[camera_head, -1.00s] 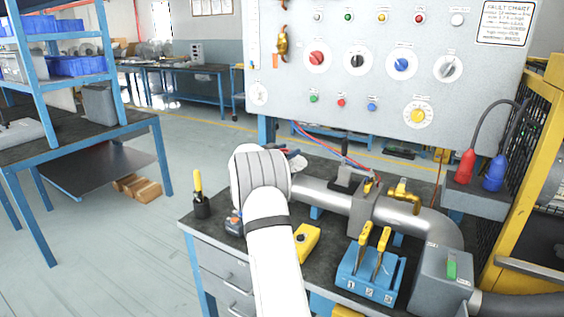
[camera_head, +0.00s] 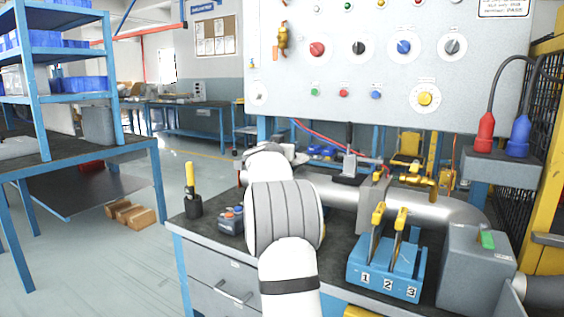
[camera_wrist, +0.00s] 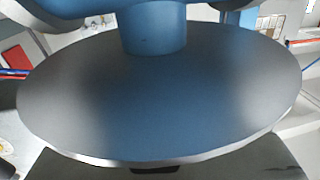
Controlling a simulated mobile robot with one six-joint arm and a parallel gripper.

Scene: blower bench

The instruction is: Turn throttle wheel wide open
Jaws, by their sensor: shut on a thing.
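In the head view my white arm reaches to the left end of the grey pipe (camera_head: 335,190). My gripper (camera_head: 284,151) is there, mostly behind my own wrist, and its fingertips are hidden. The throttle wheel is not clear in the head view; my arm covers that spot. In the wrist view a large smooth grey disc, which I take for the throttle wheel (camera_wrist: 160,105), fills the picture, with a blue cylinder (camera_wrist: 153,28) at its upper edge. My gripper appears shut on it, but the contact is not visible. How far the wheel is turned cannot be seen.
The control panel (camera_head: 385,75) stands behind the bench. A blue numbered holder (camera_head: 385,268) and a grey box with a green switch (camera_head: 478,265) stand right of my arm. A black cup with a yellow-handled tool (camera_head: 193,206) stands left. The floor at left is partly free.

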